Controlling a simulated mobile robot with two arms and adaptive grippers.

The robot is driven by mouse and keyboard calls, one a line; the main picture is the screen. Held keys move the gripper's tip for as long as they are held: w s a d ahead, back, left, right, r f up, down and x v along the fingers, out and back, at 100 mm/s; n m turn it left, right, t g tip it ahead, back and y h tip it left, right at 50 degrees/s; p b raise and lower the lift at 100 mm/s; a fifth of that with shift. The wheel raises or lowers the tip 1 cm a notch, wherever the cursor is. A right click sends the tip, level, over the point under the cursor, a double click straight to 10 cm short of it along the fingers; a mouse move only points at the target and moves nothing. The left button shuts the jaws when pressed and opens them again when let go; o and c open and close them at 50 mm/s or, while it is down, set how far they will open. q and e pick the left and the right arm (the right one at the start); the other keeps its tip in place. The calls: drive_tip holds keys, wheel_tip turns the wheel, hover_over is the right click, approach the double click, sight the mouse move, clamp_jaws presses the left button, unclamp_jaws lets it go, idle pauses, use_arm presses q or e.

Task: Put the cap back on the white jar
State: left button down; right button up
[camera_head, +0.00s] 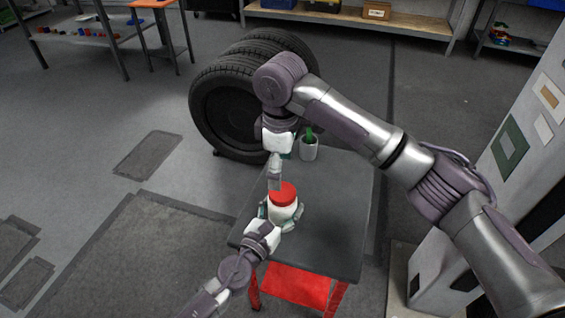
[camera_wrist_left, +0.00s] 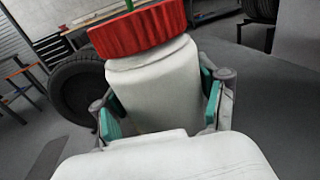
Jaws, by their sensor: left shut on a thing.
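The white jar (camera_head: 284,213) is upright at the near part of the dark table top. My left gripper (camera_head: 282,220) is shut around its body; in the left wrist view the green-padded fingers flank the jar (camera_wrist_left: 158,85). The red ribbed cap (camera_head: 283,193) sits at the jar's mouth, and no clear gap shows under it in the left wrist view (camera_wrist_left: 138,30). Whether it is threaded on, I cannot tell. My right gripper (camera_head: 275,182) points down at the cap's back left edge. Its fingers are seen edge-on, so their opening and any contact are unclear.
Large black tyres (camera_head: 228,110) stand just beyond the table. A light cabinet (camera_head: 520,140) is at the right. The table's right part is clear.

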sight(282, 191)
drive_tip(key=n, duration=0.4)
drive_tip(key=shift+d+r, duration=0.15)
drive_tip(key=shift+r, duration=0.2)
drive_tip(key=n, duration=0.4)
drive_tip(key=shift+s+r, duration=0.1)
drive_tip(key=shift+r, duration=0.1)
drive_tip(key=shift+f, duration=4)
